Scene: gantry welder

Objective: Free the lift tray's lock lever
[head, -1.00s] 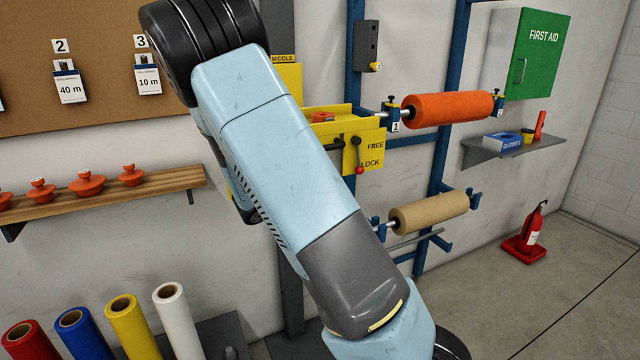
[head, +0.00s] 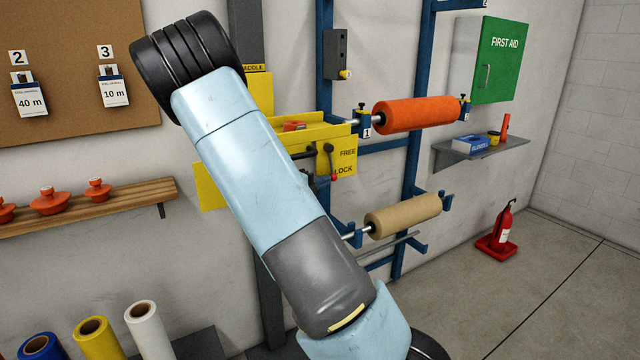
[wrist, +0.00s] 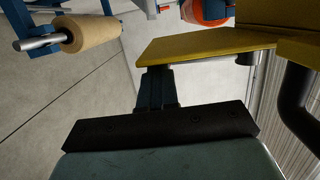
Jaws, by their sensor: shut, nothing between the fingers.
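The yellow lift tray (head: 290,132) is on the blue wall frame, with a yellow plate marked FREE above and LOCK below. The lock lever (head: 330,160) hangs down from its dark pivot, its red knob (head: 334,178) beside the word LOCK. My arm crosses the head view and covers part of the tray's left side. In the wrist view my gripper (wrist: 155,90) is shut and empty, its dark fingers close below a yellow plate (wrist: 205,45). I cannot tell whether they touch it. The knob is not identifiable in the wrist view.
An orange roll (head: 415,114) sits right of the tray and a tan roll (head: 403,216) below it. A dark bent bar (wrist: 295,105) stands right of my gripper. A shelf (head: 480,150), a fire extinguisher (head: 498,230) and open floor lie to the right.

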